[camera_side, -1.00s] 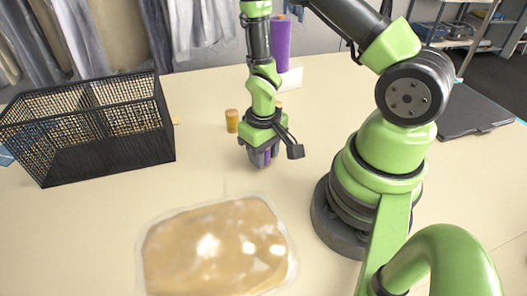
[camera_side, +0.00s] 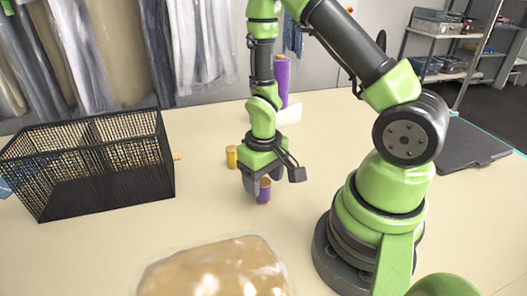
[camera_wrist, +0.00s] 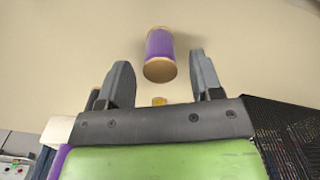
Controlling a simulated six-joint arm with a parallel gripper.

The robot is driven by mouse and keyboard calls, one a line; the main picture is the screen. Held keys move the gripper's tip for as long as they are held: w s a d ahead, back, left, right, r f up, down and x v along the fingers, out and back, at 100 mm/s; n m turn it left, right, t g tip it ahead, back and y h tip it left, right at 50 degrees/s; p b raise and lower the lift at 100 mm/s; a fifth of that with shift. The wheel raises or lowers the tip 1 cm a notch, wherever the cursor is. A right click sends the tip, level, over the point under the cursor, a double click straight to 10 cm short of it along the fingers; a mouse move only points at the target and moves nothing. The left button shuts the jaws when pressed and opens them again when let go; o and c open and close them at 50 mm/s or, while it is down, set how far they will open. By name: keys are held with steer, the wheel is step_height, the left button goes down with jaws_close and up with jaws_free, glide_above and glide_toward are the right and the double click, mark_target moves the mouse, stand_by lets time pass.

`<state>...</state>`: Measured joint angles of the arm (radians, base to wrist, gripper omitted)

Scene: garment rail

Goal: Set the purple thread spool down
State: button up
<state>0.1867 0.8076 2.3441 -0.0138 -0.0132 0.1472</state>
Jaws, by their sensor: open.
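The purple thread spool (camera_side: 264,193), with tan ends, stands upright on the pale table, just below my gripper (camera_side: 256,190). In the wrist view the spool (camera_wrist: 160,46) shows between and beyond the two grey fingertips of my gripper (camera_wrist: 161,68). There is a gap on each side of it. My gripper is open and does not hold it. In the side view the fingers hide part of the spool.
A yellow spool (camera_side: 231,156) stands close behind left. A black mesh basket (camera_side: 100,185) is at the left. A tall purple cone (camera_side: 282,80) and a white card (camera_side: 290,114) stand behind. A shiny tan packet (camera_side: 212,272) lies in front.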

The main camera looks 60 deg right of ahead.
mark_target(263, 182)
step_height(263, 182, up, 9)
steer(key=shift+f, duration=0.2)
steer(key=s+a+r+t+y, duration=0.1)
steer(key=s+a+r+t, duration=0.2)
steer(key=r, duration=0.6)
steer(key=s+a+r+t+y, duration=0.1)
steer(key=s+a+r+t, duration=0.3)
steer(key=r, duration=0.5)
steer(key=shift+s+r, duration=0.15)
steer(key=shift+s, duration=0.3)
